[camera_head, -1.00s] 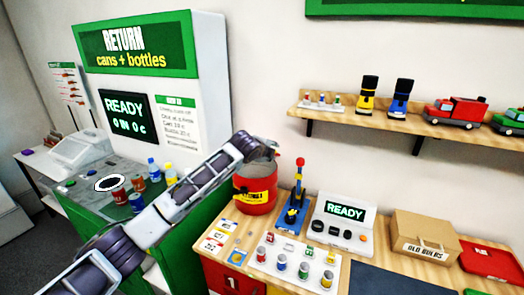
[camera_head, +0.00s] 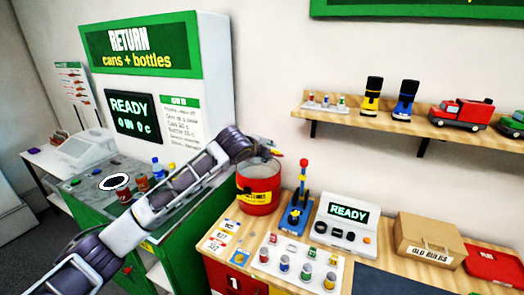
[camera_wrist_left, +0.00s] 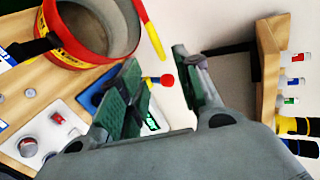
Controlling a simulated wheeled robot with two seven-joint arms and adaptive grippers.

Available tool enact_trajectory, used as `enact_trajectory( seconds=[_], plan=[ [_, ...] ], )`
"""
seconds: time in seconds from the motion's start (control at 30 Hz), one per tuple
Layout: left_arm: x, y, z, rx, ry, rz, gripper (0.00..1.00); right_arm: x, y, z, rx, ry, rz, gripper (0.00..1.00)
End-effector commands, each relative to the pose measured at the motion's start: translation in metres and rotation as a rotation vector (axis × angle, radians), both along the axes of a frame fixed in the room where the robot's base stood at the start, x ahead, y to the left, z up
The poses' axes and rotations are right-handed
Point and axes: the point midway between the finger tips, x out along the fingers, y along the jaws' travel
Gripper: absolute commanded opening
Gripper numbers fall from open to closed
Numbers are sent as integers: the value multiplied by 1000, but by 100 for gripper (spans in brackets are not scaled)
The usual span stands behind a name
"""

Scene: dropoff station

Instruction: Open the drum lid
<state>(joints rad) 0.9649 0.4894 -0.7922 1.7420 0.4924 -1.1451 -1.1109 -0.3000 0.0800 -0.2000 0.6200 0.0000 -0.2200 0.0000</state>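The drum (camera_head: 258,208) is red with a yellow label and stands at the back left of the wooden counter. In the left wrist view the drum (camera_wrist_left: 50,20) shows at the upper left, its top open onto a grey inside. A thin red-and-yellow piece (camera_wrist_left: 148,28) sticks up beside its rim; I cannot tell whether it is the lid seen edge-on. My left gripper (camera_head: 268,149) is above the drum's rim. In the left wrist view the gripper (camera_wrist_left: 158,62) is open, its green-padded fingers apart with nothing held. My right gripper is in neither view.
A blue-based lever with a red ball (camera_head: 303,163) stands right of the drum, beside a READY console (camera_head: 346,228). A white board (camera_head: 300,254) with several small cans lies in front. The return machine (camera_head: 150,60) is left. A shelf (camera_head: 330,114) is above right.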

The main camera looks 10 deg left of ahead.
Motion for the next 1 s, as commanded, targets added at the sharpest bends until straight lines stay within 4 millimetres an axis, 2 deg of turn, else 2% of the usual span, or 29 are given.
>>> enact_trajectory(
  seconds=[0.3,0.73,1.0],
  plan=[
    [-21,7,12,0,0,1,34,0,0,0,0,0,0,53],
    [-25,9,15,1,1,1,34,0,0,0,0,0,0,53],
    [-27,6,6,21,-26,-17,0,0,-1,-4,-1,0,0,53]
  ],
)
